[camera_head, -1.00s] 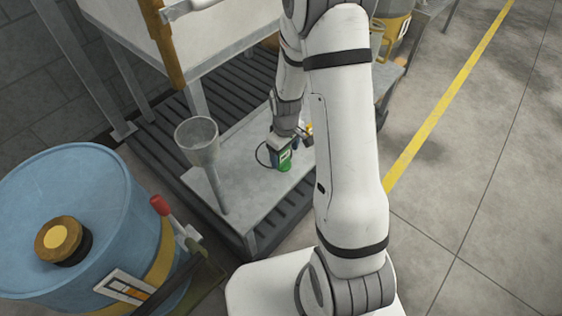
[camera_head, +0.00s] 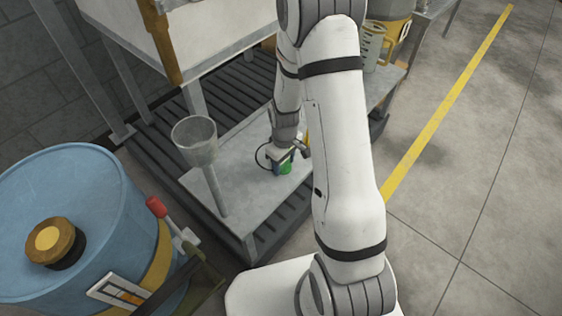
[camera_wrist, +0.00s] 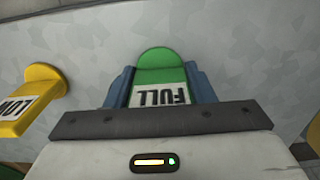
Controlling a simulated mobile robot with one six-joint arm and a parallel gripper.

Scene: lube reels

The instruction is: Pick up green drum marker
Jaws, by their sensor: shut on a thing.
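The green drum marker (camera_wrist: 160,62) has a rounded green end and a white label reading "FULL", upside down in the wrist view. My gripper (camera_wrist: 160,85) is shut on it, with a blue finger on each side of the marker. In the head view the green marker (camera_head: 285,168) shows at the tip of my gripper (camera_head: 281,157), over the grey bench top. I cannot tell whether it touches the surface.
A yellow marker (camera_wrist: 32,98) lettered "LOW" is left of my gripper in the wrist view. On the grey bench (camera_head: 245,200) stands a funnel (camera_head: 196,142). A blue drum (camera_head: 70,215) is at the left. A clear jug (camera_head: 372,48) stands behind my arm.

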